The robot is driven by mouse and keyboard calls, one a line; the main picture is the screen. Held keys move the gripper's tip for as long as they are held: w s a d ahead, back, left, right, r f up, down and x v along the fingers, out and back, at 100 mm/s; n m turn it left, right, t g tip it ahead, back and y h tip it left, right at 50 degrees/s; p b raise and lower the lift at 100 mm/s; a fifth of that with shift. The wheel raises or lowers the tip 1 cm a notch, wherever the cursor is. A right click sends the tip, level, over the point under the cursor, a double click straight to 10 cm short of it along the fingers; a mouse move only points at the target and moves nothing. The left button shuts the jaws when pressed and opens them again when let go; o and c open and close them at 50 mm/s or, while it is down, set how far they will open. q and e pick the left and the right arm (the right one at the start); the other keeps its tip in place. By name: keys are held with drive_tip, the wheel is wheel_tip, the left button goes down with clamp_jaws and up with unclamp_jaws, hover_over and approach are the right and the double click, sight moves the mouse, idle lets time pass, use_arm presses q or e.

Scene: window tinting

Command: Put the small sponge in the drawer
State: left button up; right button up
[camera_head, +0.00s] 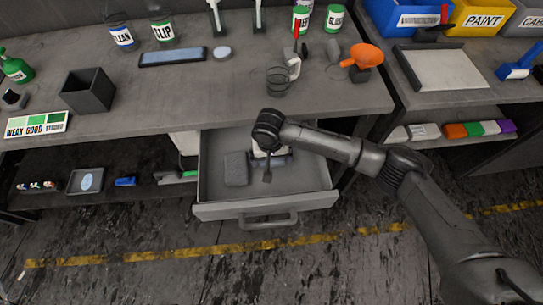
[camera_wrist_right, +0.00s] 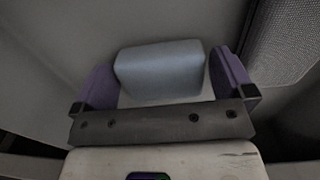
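My right gripper (camera_head: 268,166) reaches down into the pulled-out grey drawer (camera_head: 320,178) under the workbench. In the right wrist view, its two purple fingers (camera_wrist_right: 168,80) stand on either side of a smooth pale blue-grey block (camera_wrist_right: 160,70), seemingly the small sponge. The fingers are close to the block's sides, but I cannot tell whether they press on it. In the head view the gripper mostly hides this block. A larger dark grey rough pad (camera_head: 236,168) lies in the drawer's left part. My left gripper is not in view.
The drawer's front handle (camera_head: 268,219) faces the floor side. On the bench above are a black open box (camera_head: 88,91), a wire cup (camera_head: 278,80), an orange tool (camera_head: 364,57) and several bottles. A lower shelf (camera_head: 148,190) holds small items left of the drawer.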

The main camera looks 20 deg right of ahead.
wheel_tip(320, 180, up, 12)
drive_tip(key=p, duration=0.4)
drive_tip(key=shift+a+r, duration=0.15)
drive_tip(key=shift+a, duration=0.1)
drive_tip(key=shift+a, duration=0.1)
